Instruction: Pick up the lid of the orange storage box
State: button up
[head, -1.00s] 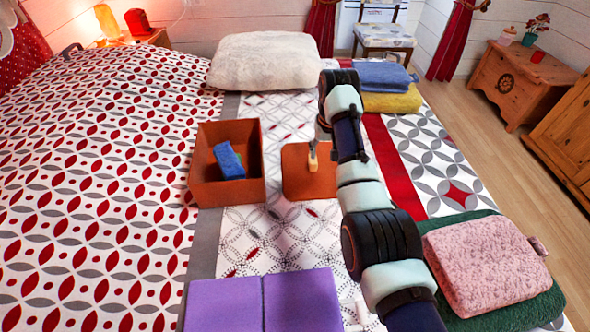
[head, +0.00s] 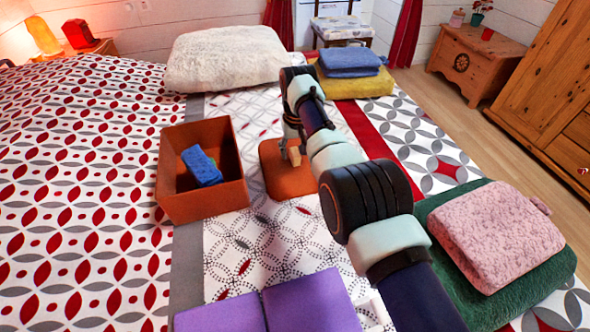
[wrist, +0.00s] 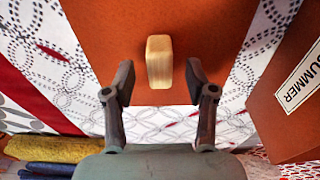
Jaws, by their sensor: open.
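The orange storage box (head: 203,207) stands open on the bed left of my arm, with a blue folded cloth (head: 202,166) inside. Its flat orange lid (head: 277,174) lies on the bed to the right of the box and carries a pale wooden handle (head: 294,157). In the wrist view the lid (wrist: 105,40) fills the upper middle, with the handle (wrist: 159,62) standing up from it. My gripper (wrist: 158,72) is open, its fingers on either side of the handle with gaps to both. In the head view my gripper (head: 292,148) is partly hidden by my arm.
The box's side with a "SUMMER" label (wrist: 300,80) is close on the right in the wrist view. Purple boxes (head: 270,308) lie in front. A pink folded towel (head: 495,235) lies on a green one (head: 440,275) at right. A white fluffy pillow (head: 228,58) lies behind.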

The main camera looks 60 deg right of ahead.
jog(key=shift+f, duration=0.1)
grip_shut()
dwell(0.6)
